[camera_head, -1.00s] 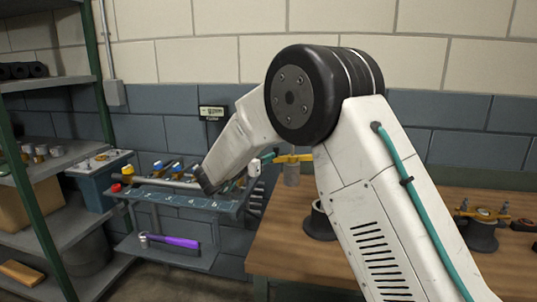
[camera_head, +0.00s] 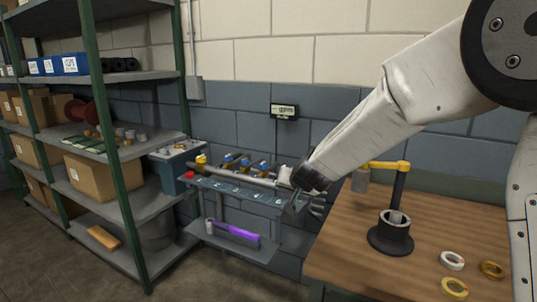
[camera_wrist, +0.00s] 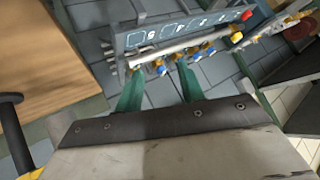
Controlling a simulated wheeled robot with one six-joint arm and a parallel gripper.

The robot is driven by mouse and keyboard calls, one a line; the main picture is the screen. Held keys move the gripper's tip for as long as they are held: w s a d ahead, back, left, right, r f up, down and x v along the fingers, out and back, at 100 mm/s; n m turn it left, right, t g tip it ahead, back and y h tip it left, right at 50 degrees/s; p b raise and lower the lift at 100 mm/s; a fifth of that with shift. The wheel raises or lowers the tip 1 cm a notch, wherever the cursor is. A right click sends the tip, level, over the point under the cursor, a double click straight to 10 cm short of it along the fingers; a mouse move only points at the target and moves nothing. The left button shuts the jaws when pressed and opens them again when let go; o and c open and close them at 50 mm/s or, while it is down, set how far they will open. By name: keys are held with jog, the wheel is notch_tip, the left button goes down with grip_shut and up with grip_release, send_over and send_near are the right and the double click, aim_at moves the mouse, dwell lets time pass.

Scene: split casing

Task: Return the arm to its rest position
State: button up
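My arm (camera_head: 400,110) reaches from the right edge toward the centre in the head view. My gripper (camera_head: 296,201) is at its end, in front of the right end of the grey tool rack. In the wrist view my gripper (camera_wrist: 158,84) shows two green fingers standing apart with nothing held between them. The rack (camera_wrist: 150,38) with a pale bar and several blue and yellow parts lies beyond the fingertips.
A wooden bench (camera_head: 345,260) at right carries a black stand (camera_head: 391,238) and several rings. A shelf with a green post (camera_head: 105,130) stands at left. A purple-handled tool (camera_head: 235,233) lies on the rack's lower shelf. The floor between is clear.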

jog(key=s+d+r+g+h, duration=0.1)
jog(key=s+d, duration=0.5)
jog(key=s, duration=0.9)
jog(key=s+d+r+n+g, duration=0.1)
jog(key=s+d+r+g, duration=0.2)
jog(key=s+d, duration=0.4)
jog(key=s+d+r+g+h, duration=0.1)
jog(key=s+d+g, duration=0.3)
jog(key=s, duration=1.9)
jog(key=d+r, duration=0.1)
jog(key=d, duration=0.2)
jog(key=shift+s+n+h, duration=0.15)
jog(key=shift+n+h, duration=0.15)
